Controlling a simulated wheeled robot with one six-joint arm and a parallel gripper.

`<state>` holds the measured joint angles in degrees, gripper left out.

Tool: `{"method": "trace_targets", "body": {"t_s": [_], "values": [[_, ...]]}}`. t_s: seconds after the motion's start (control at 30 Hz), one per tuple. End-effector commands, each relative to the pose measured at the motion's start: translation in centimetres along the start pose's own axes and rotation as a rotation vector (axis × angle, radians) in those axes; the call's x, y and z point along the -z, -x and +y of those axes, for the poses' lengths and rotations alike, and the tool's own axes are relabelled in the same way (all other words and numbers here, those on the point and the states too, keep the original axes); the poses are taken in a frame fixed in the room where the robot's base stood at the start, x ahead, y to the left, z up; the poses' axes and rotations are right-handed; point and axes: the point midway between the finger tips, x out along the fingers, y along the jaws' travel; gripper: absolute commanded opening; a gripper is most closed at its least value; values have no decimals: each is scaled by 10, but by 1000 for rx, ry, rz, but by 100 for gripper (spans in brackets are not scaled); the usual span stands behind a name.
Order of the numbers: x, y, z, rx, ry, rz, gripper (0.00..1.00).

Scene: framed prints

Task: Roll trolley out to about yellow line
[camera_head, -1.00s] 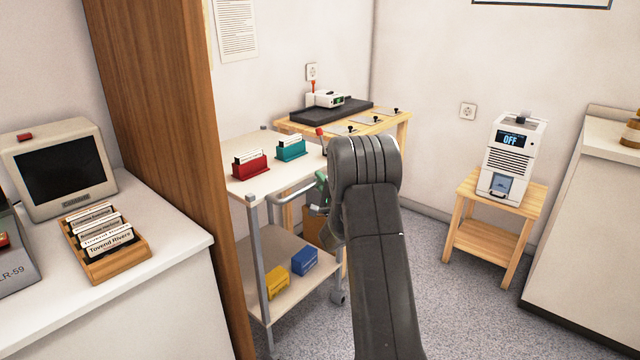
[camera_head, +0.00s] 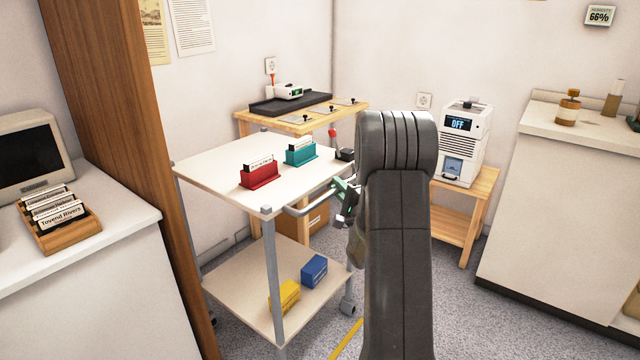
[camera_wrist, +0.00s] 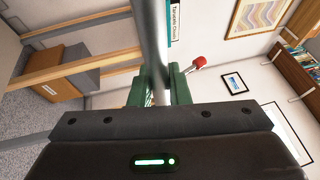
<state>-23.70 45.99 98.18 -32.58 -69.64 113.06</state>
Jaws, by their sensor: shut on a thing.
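The trolley (camera_head: 225,172) has a white top, a lower shelf (camera_head: 240,285), grey posts and a handle bar (camera_head: 305,208) on its near right side. It stands upright beside the wooden panel. My gripper (camera_head: 345,193) is at that bar, partly hidden behind my arm. In the wrist view, my green fingers (camera_wrist: 158,88) are closed around the grey handle bar (camera_wrist: 150,42). The yellow line (camera_head: 347,338) shows on the floor just right of the trolley's near post, partly hidden by my arm.
Red (camera_head: 260,177) and teal (camera_head: 301,152) card holders stand on the trolley top; yellow (camera_head: 284,296) and blue (camera_head: 314,270) boxes are below. A wooden panel (camera_head: 115,140) and white counter (camera_head: 80,260) are left. A wooden stand (camera_head: 465,212) is right.

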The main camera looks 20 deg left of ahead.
Motion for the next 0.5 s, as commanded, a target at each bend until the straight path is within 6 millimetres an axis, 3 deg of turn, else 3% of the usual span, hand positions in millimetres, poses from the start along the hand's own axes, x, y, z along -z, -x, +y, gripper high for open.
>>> {"method": "trace_targets", "body": {"t_s": [0.2, 0.5], "values": [[16, 36, -6, -4, -2, 3, 0], [23, 56, -11, -3, -1, 1, 0]]}}
